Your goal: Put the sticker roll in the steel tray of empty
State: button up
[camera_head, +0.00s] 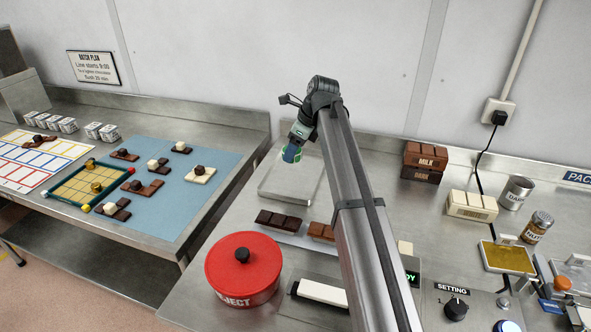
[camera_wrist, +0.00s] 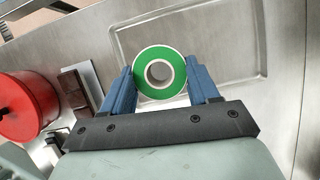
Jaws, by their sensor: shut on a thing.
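The sticker roll (camera_wrist: 141,75) is a green ring with a white rim and a hollow core. It sits between the two blue fingers of my gripper (camera_wrist: 160,82) in the wrist view, and the fingers are shut on it. In the head view my gripper (camera_head: 291,153) is over the steel tray (camera_head: 272,189), with a bit of green showing at its fingers. The shallow steel tray (camera_wrist: 258,70) lies behind the roll in the wrist view and its visible floor is bare. I cannot tell whether the roll touches the tray.
A red lidded reject tub (camera_head: 243,272) and dark chocolate bars (camera_head: 278,221) stand in front of the tray. Milk and dark boxes (camera_head: 425,160) stand to the right. A blue mat (camera_head: 180,215) with chocolate pieces lies on the left table, across a gap.

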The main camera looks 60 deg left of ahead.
aim_at(291, 179)
jog(key=shift+w+a+r+m, duration=0.15)
jog(key=shift+w+a, duration=0.1)
jog(key=shift+a, duration=0.2)
jog(key=shift+w+a+r+m, duration=0.1)
jog(key=shift+w+a+m, duration=0.1)
jog(key=shift+a, duration=0.2)
jog(key=shift+m+t, duration=0.3)
jog(key=shift+m, duration=0.15)
jog(key=shift+w+f, duration=0.1)
jog(key=shift+f, duration=4.95)
jog(key=o, duration=1)
jog(key=shift+f, duration=0.1)
jog(key=shift+o, duration=0.2)
jog(key=v, duration=1.2)
